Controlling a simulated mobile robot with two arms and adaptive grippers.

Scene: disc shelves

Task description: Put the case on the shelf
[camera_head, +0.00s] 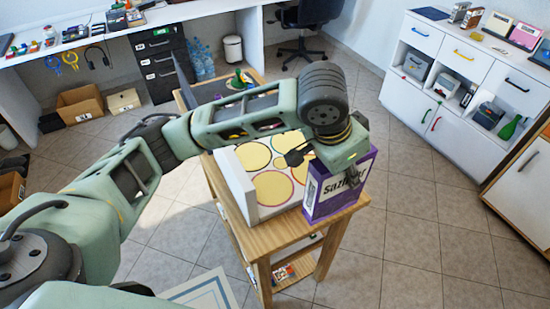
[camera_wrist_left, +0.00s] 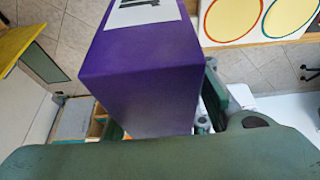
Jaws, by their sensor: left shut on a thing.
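The case is a purple box with a white lettered front (camera_head: 325,197), upright at the front right corner of a wooden stand (camera_head: 270,233). My left gripper (camera_head: 352,176) is shut on the case from above and the right. I cannot tell whether the case touches the stand. My right gripper is not in view.
A white cabinet (camera_head: 455,80) with open compartments stands at the right. A desk (camera_head: 160,18) runs along the back. Tiled floor is free right of the stand.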

